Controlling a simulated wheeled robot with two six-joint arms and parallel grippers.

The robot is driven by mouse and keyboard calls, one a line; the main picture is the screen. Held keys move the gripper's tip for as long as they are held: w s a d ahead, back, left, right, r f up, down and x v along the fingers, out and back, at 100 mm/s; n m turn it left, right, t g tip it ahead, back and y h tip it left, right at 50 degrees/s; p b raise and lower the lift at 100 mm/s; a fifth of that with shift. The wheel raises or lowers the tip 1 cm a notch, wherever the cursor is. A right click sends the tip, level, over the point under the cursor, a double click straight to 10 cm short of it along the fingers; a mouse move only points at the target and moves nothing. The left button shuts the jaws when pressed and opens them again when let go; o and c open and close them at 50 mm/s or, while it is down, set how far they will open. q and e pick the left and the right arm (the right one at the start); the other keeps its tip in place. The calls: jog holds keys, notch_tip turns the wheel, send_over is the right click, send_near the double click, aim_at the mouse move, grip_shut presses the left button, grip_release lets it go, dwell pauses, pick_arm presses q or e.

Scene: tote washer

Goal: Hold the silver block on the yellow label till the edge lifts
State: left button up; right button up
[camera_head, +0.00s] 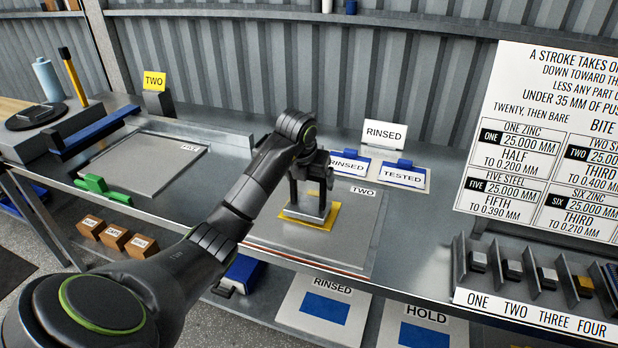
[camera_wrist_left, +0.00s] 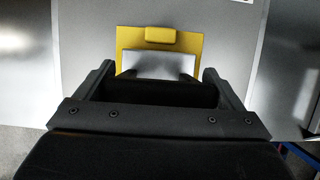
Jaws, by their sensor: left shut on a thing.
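The yellow label (camera_head: 330,219) lies on a grey tote lid or panel (camera_head: 350,250) marked TWO. My left gripper (camera_head: 309,201) points down over the label and is shut on the silver block (camera_head: 305,213). In the left wrist view the block (camera_wrist_left: 158,65) sits between both fingers, over the label (camera_wrist_left: 128,40). A brighter rounded yellow tab (camera_wrist_left: 160,35) shows at the label's far edge; I cannot tell whether that edge is lifted. The block looks down on the label, but its underside is hidden. My right gripper is not in view.
A second grey panel (camera_head: 145,165) lies to the left, with a green clamp-like piece (camera_head: 100,187) at its front. Blue-and-white RINSED and TESTED cards (camera_head: 403,177) lie behind the label. A rack (camera_head: 535,300) of small blocks stands front right.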

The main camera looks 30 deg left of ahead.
pick_arm(q)
jog(key=shift+f+b, duration=0.45)
jog(key=shift+f, duration=0.1)
jog(key=shift+r, duration=0.15)
dwell(5.6)
jog(key=shift+r+p, duration=3.15)
jog(key=shift+r, duration=1.8)
jog(key=shift+f, duration=0.1)
